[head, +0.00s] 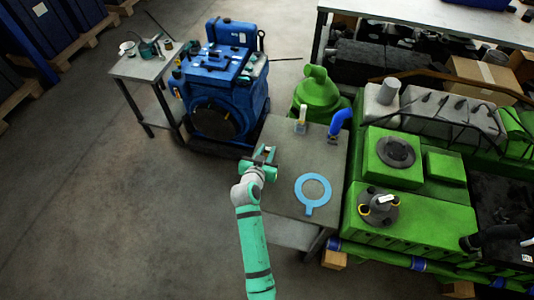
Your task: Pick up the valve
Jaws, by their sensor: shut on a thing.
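My gripper (265,154) is at the left edge of the grey metal table (285,200), at the end of my teal and white arm. Its jaws are shut on a small dark grey piece, which I take for the valve. The piece is mostly hidden by the fingers and too small to make out in detail. I cannot tell whether it touches the table top. No other valve can be made out on this table.
A light blue ring gasket (313,192) lies on the table. A small whitish upright object (302,116) and a bent blue pipe (341,122) stand at its back. The green engine (410,215) borders it right. A blue machine (220,85) stands behind left. The left floor is clear.

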